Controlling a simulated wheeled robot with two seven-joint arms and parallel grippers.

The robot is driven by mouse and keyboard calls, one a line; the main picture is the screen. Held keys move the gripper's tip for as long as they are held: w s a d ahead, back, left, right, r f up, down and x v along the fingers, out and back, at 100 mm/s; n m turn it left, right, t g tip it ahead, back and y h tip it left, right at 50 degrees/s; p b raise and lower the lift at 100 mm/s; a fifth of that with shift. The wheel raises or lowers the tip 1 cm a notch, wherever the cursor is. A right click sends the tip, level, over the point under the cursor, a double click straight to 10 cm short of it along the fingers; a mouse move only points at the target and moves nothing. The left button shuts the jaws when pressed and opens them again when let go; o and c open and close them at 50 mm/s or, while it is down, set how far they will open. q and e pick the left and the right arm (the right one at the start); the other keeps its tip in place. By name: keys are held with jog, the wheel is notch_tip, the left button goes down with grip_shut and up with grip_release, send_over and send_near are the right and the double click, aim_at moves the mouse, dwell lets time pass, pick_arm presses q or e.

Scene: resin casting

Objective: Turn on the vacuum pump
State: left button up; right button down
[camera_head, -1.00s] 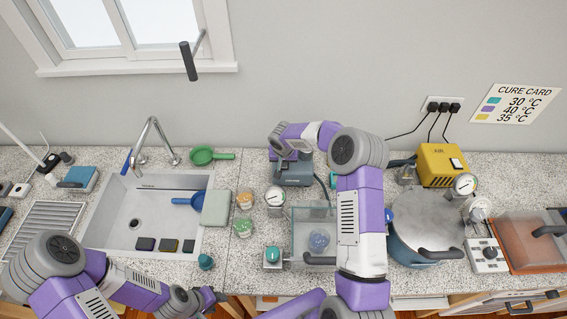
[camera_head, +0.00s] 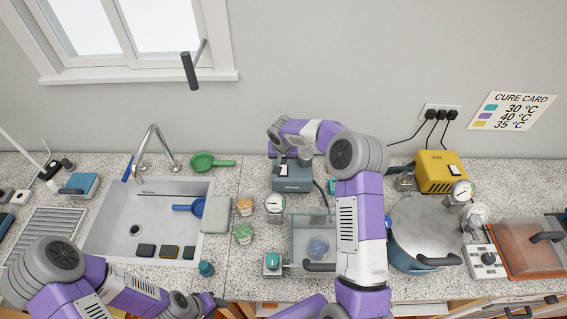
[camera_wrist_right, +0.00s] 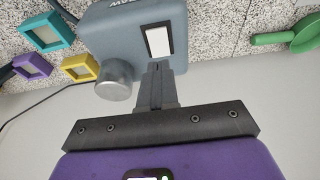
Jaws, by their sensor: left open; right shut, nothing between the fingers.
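The vacuum pump (camera_head: 293,183) is a grey-blue box at the back of the counter. It also fills the upper middle of the right wrist view (camera_wrist_right: 115,32). Its white rocker switch (camera_wrist_right: 158,41) sits in a dark frame, and a round grey knob (camera_wrist_right: 115,82) is beside it. My right gripper (camera_wrist_right: 159,68) is shut and empty. Its fingertips are just short of the switch's near edge in the picture; I cannot tell if they touch. In the head view this gripper (camera_head: 279,154) is behind the pump. My left gripper (camera_head: 205,303) is open at the bottom edge, partly cut off.
A glass chamber (camera_head: 300,232) stands in front of the pump, and a large pot (camera_head: 420,262) is to its right. A yellow box (camera_head: 441,172) and the sink (camera_head: 112,235) flank the area. Coloured frames (camera_wrist_right: 45,33) lie near the pump.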

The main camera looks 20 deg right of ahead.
jog(key=s+p+v, duration=0.1)
jog(key=v, duration=0.9)
jog(key=shift+s+a+f, duration=0.3)
jog(key=shift+a+f, duration=0.05)
jog(key=shift+a, duration=0.05)
